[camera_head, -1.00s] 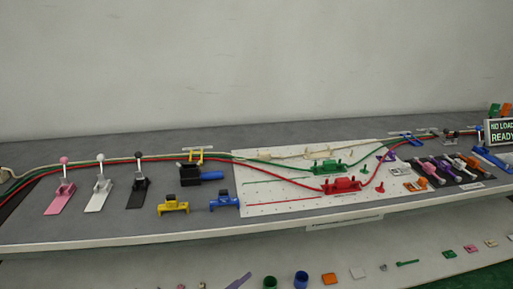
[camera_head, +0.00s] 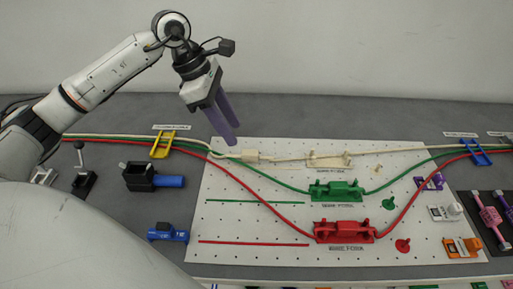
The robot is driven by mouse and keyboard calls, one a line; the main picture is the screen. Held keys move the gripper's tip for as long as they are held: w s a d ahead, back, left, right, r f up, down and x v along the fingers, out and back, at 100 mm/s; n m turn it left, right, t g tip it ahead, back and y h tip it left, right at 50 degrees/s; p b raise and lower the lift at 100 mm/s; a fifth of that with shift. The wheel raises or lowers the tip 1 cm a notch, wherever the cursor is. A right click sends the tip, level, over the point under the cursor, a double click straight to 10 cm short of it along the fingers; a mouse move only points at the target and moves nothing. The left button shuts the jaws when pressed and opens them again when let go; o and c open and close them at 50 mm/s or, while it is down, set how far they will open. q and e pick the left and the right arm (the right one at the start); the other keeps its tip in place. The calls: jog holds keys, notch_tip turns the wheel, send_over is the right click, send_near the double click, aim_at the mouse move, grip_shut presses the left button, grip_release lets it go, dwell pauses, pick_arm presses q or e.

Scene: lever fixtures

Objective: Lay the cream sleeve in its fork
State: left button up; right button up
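The cream sleeve (camera_head: 250,156) is a small pale block on the cream cable (camera_head: 292,157), near the back edge of the white pegboard. The cream fork (camera_head: 328,161) is to its right on the same board, with the cable passing by it. My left gripper (camera_head: 234,133) has purple fingers that point down and to the right. It is above and just left of the sleeve, with its fingers a little apart and nothing between them. My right gripper is out of view.
A green fork (camera_head: 337,190) and a red fork (camera_head: 343,231) stand nearer on the pegboard (camera_head: 260,262), with green and red cables. A yellow bracket (camera_head: 162,144) and a blue bracket (camera_head: 477,153) carry the cables. A black-and-blue fixture (camera_head: 150,178) is at left.

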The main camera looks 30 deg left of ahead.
aim_at(248, 151)
pick_arm(q)
jog(key=x, duration=0.3)
jog(key=shift+d+f, duration=0.2)
jog(key=shift+f, duration=0.1)
jog(key=x, duration=0.3)
jog(key=p+x, duration=0.1)
jog(key=x, duration=0.1)
jog(key=shift+w+f, duration=0.1)
jog(key=shift+w, duration=0.2)
grip_shut()
